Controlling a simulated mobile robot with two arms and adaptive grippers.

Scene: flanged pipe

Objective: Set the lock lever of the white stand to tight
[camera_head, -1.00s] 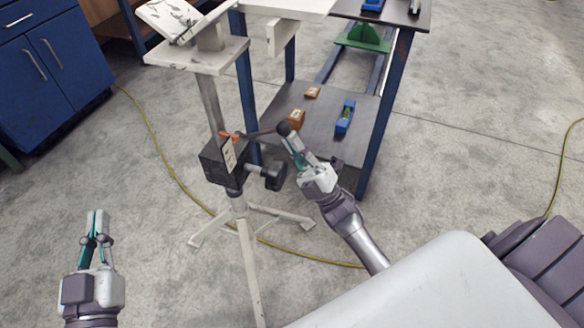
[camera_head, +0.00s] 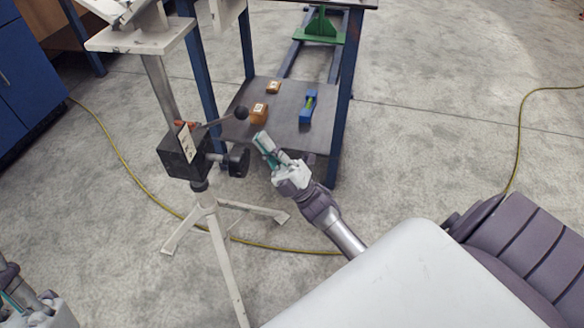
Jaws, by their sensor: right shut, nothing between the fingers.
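The white stand (camera_head: 217,245) stands on splayed legs, with a black clamp block (camera_head: 180,158) on its post. The lock lever (camera_head: 212,122) leaves the top of the block toward the right and slopes slightly up, ending in a black ball (camera_head: 241,113). A pale label (camera_head: 186,143) and a red mark sit on the block; their print is too small to read. My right gripper (camera_head: 262,142) is shut and empty, just right of and below the ball, with a gap in the picture. My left gripper (camera_head: 12,300) is cut off at the lower left; its fingers show poorly.
A black side knob (camera_head: 238,160) sticks out below the lever. Behind is a blue-legged table with a dark lower shelf (camera_head: 285,98), holding orange boxes (camera_head: 259,113) and a blue level (camera_head: 308,106). A yellow cable (camera_head: 135,182) crosses the floor. Open floor lies to the right.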

